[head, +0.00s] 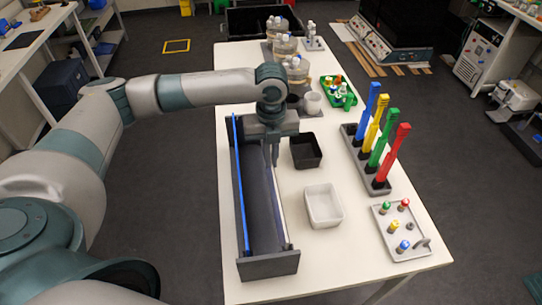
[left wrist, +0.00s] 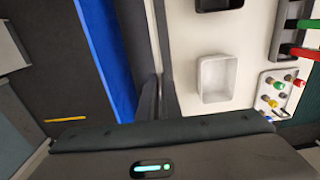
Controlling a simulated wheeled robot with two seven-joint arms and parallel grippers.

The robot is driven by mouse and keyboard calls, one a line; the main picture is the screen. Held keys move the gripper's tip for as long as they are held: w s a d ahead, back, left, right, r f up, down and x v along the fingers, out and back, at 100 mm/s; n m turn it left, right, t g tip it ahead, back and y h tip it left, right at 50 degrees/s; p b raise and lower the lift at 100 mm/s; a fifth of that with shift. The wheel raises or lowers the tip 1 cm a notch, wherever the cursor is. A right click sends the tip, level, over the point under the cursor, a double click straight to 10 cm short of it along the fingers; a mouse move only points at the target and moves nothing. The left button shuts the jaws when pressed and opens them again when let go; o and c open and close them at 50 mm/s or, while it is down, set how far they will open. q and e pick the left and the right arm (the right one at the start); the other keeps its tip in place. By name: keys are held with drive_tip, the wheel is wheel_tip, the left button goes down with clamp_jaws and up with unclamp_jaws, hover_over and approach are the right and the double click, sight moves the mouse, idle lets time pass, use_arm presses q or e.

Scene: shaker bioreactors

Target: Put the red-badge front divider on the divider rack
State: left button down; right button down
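A long dark trough-like rack (head: 262,267) with end plates lies along the left edge of the white table. A panel with a blue edge (head: 241,190) stands on its left side and shows in the left wrist view (left wrist: 103,50). A thin pale panel (head: 284,225) runs along its right side; no red badge shows on it. My left gripper (head: 275,162) points down over this panel. In the left wrist view its fingers (left wrist: 160,100) are close together, one on each side of the panel's thin edge, and look shut on it. My right gripper is not in view.
Right of the rack stand a black bin (head: 306,151) and a white bin (head: 323,205). Farther right, a holder (head: 355,150) carries blue, yellow, green and red upright handles; a tray (head: 401,235) holds capped vials. Flasks (head: 286,48) crowd the table's far end.

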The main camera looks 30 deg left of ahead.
use_arm(q)
drive_tip(key=shift+f, duration=0.35)
drive_tip(key=c, duration=1.9)
unclamp_jaws()
drive_tip(key=shift+r, duration=0.1)
wheel_tip(320, 180, up, 17)
drive_tip(key=b, duration=0.4)
drive_tip(key=shift+r+b, duration=0.15)
drive_tip(key=shift+b, duration=0.25)
